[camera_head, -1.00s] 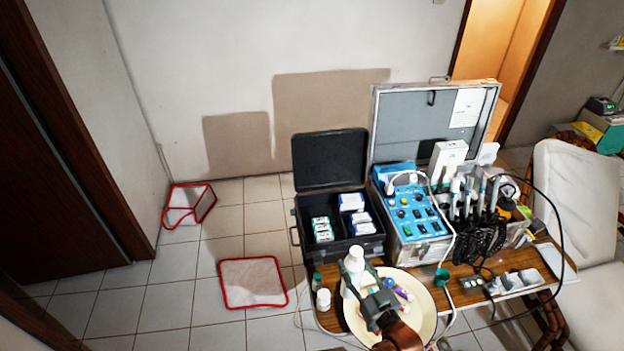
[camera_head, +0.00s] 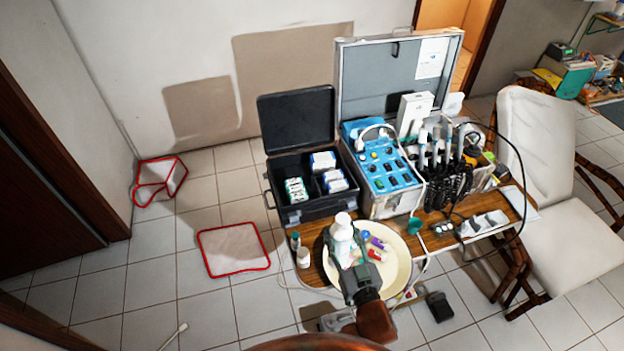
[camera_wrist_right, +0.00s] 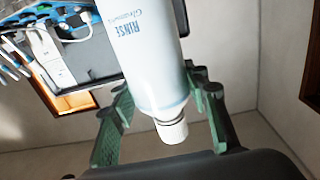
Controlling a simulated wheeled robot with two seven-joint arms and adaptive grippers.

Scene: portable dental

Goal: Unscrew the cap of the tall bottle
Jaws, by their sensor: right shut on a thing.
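The tall white bottle (camera_head: 342,235) stands at the front of the table, with its white cap (camera_head: 343,218) on top. In the right wrist view the bottle (camera_wrist_right: 150,55), printed "RINSE", appears cap-down, and its ribbed cap (camera_wrist_right: 172,131) is clear of the fingers. My right gripper (camera_head: 346,250) is shut on the bottle, its green-grey fingers on either side of the body near the shoulder; the far finger contact is partly hidden. In the right wrist view this gripper (camera_wrist_right: 160,95) spans the bottle. The left gripper is not in view.
A cream round tray (camera_head: 397,268) with small coloured items lies beside the bottle. A small white bottle (camera_head: 303,258) and a smaller teal-capped one (camera_head: 295,241) stand to the left. An open black case (camera_head: 290,213) and the blue-panelled dental unit (camera_head: 385,170) stand behind.

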